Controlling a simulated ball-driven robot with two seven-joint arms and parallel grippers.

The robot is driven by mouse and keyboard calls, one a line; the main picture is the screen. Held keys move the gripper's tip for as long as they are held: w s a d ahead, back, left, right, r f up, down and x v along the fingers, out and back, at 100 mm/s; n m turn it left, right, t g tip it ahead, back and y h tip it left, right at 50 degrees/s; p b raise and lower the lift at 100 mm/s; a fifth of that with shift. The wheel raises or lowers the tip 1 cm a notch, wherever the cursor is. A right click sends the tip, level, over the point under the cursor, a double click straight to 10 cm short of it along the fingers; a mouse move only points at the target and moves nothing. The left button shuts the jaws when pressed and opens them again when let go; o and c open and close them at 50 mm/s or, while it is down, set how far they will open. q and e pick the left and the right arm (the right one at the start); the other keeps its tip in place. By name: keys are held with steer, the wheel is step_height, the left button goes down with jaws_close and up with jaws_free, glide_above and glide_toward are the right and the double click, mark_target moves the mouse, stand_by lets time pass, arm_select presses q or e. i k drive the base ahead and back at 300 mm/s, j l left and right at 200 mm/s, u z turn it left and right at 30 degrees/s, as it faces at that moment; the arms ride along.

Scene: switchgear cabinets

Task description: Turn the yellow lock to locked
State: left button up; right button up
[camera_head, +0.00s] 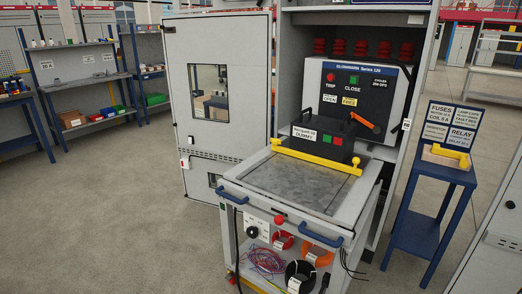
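A yellow bar (314,158) lies across the cart's top, in front of a black box with a white label and red and green buttons. The bar has rounded knobs at its ends, the right one (356,163) raised a little. It may be the yellow lock; I cannot read a locked or unlocked mark on it. Another yellow piece (451,154) lies on the blue stand at the right, by the signs. Neither of my grippers shows in the head view.
The grey cart (258,198) with blue handles (321,236) stands before the open cabinet. Inside is a breaker panel (355,100) with an orange lever (365,120). The cabinet door (219,90) is swung open at left. A blue stand (416,232) is at right. Floor at left is clear.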

mark_target(274, 141)
steer(key=i+z, duration=0.15)
steer(key=i, duration=1)
